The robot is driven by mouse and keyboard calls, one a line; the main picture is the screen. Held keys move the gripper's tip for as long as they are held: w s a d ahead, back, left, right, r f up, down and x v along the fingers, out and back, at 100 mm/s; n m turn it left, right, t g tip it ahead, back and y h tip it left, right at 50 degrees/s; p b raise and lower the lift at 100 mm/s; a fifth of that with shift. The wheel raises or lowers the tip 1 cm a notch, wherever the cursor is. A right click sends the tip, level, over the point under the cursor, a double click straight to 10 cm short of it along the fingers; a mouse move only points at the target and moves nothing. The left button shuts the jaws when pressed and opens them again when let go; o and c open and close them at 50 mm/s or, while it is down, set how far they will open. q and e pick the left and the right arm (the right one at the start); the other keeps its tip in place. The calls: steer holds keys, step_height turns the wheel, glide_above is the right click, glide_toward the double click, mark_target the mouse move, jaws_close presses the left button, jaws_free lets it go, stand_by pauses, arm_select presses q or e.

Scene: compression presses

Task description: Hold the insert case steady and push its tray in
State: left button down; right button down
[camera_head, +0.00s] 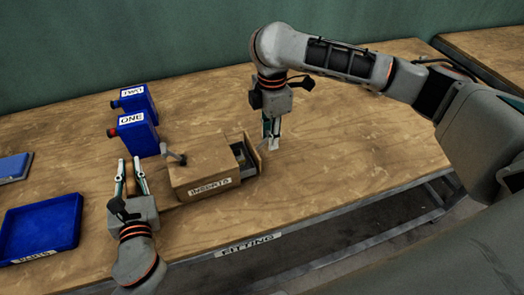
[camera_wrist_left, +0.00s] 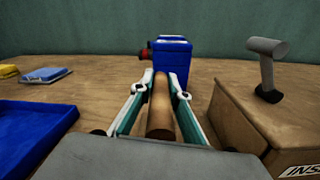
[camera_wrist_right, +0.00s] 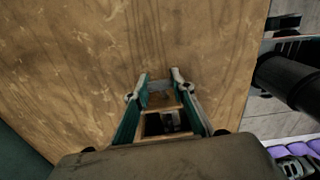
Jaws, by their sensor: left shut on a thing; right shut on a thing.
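The insert case (camera_head: 205,173) is a wooden box with a label on its front and a grey T-shaped handle (camera_head: 175,155) on top. Its tray (camera_head: 246,160) sticks out of the right end, with a dark inside; it also shows in the right wrist view (camera_wrist_right: 165,136). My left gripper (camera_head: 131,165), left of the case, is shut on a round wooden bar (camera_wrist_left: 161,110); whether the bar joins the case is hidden. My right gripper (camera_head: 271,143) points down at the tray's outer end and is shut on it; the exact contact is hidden.
Two blue boxes marked ONE (camera_head: 138,135) and TWO (camera_head: 133,100) stand behind the case. A blue tray (camera_head: 42,228) lies at the left, with another blue item (camera_head: 14,167) behind it. The wooden table (camera_head: 350,150) is clear to the right, and its front edge is close.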

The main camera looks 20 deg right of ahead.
arm_select(q)
steer(key=shift+d, duration=0.1)
arm_select(e)
steer(key=shift+a, duration=1.05)
steer(key=shift+s+a, duration=0.1)
steer(key=shift+a, duration=1.35)
steer(key=c, duration=1.6)
jaws_free()
steer(key=shift+c, duration=0.2)
step_height(320, 180, up, 12)
